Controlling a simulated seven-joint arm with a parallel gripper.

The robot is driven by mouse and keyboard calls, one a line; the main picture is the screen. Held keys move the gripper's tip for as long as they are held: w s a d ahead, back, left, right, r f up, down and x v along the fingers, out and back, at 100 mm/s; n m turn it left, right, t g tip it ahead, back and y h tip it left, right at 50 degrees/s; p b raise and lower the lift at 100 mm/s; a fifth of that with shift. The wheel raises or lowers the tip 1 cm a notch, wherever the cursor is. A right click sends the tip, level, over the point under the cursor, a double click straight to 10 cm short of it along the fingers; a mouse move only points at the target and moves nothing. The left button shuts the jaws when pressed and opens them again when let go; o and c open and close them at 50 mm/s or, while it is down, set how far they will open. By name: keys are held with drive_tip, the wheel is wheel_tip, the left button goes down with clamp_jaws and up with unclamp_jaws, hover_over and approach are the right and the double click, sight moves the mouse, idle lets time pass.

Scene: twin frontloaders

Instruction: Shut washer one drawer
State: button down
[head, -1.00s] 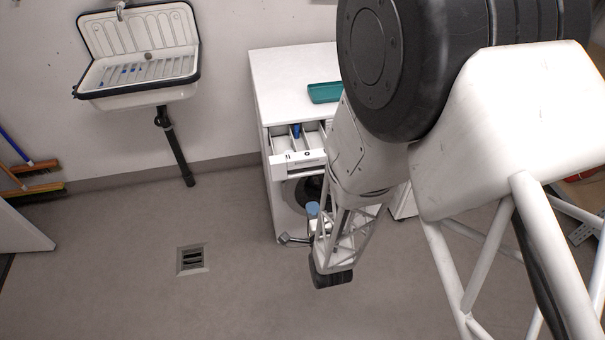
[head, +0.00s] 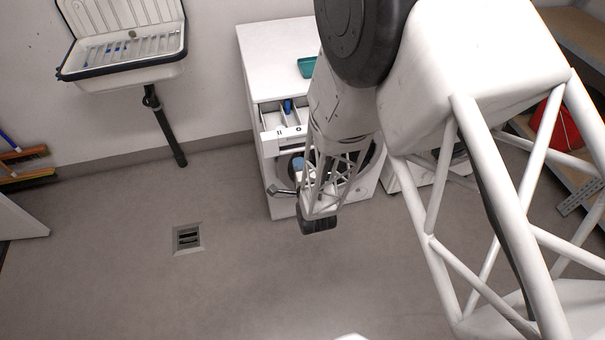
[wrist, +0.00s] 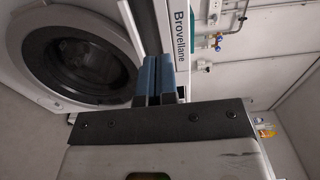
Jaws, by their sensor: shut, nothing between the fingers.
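The washer (head: 268,60) is a white front-loader against the back wall. Its drawer (head: 270,147) at the upper left of the front is pulled out, showing pale compartments and a blue part. My gripper (head: 298,164) is in front of the washer, just below the drawer and apart from it in the picture. In the wrist view its two blue fingers (wrist: 159,80) are together and empty. They point at the washer front, beside a white strip lettered "Brovellane" (wrist: 182,40). The round door (wrist: 82,58) is at left there. My arm hides part of the washer front.
A teal tray (head: 307,67) lies on the washer top. Another white appliance (head: 400,178) stands to the right, mostly behind my arm. A wall sink (head: 125,70) hangs at left. The floor around the drain (head: 187,238) is clear. Shelving (head: 575,40) stands at far right.

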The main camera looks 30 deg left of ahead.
sight(283, 116)
drive_tip(key=shift+x, duration=3.2)
drive_tip(key=x, duration=1.7)
drive_tip(key=shift+f, duration=0.1)
drive_tip(key=shift+w+a, duration=0.4)
drive_tip(key=shift+v, duration=0.8)
drive_tip(key=v, duration=1.3)
